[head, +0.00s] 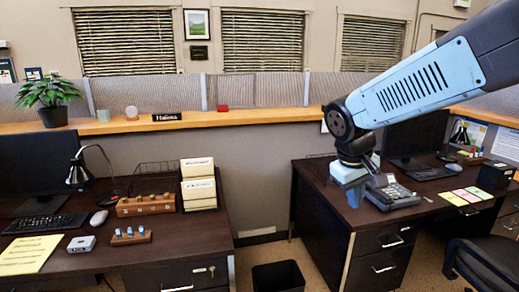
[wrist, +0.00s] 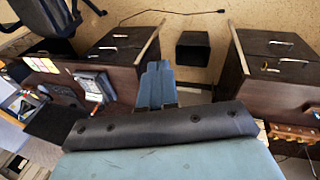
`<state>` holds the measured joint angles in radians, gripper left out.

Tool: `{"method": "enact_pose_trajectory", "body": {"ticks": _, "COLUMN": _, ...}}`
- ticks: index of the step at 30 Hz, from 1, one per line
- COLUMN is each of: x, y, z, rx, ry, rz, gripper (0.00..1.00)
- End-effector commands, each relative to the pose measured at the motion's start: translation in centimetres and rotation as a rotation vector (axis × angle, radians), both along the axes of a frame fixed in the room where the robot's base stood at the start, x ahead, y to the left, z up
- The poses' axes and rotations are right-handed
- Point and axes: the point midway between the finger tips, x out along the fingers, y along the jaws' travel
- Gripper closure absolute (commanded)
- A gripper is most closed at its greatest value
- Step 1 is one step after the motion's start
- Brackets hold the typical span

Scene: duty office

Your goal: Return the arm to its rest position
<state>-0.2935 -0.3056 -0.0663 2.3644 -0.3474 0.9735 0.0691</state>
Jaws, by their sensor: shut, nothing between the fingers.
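My arm comes in from the upper right of the head view, with a light-blue link sloping down to a dark wrist joint. My gripper (head: 353,192) hangs pointing down in front of the right desk (head: 308,187), beside the desk phone (head: 391,194). In the wrist view my gripper (wrist: 155,82) shows as blue fingers close together, with nothing between them. It looks over the floor gap between the two desks. I cannot tell exactly how far it is from the phone or the desk edge.
The left desk (head: 170,230) holds a lamp (head: 77,172), keyboard (head: 43,223), file boxes (head: 198,190) and wooden racks (head: 145,205). A black bin (head: 278,277) stands on the floor between the desks. A chair (head: 485,262) is at right. A partition ledge (head: 235,117) runs behind.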

Motion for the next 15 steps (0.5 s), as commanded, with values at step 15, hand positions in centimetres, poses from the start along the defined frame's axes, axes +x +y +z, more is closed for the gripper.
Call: {"method": "enact_pose_trajectory", "body": {"ticks": 15, "x": -8.6, "y": -1.7, "z": 4.7, "rx": 0.281, "ry": -0.269, "rz": -0.226, "gripper": 1.0}}
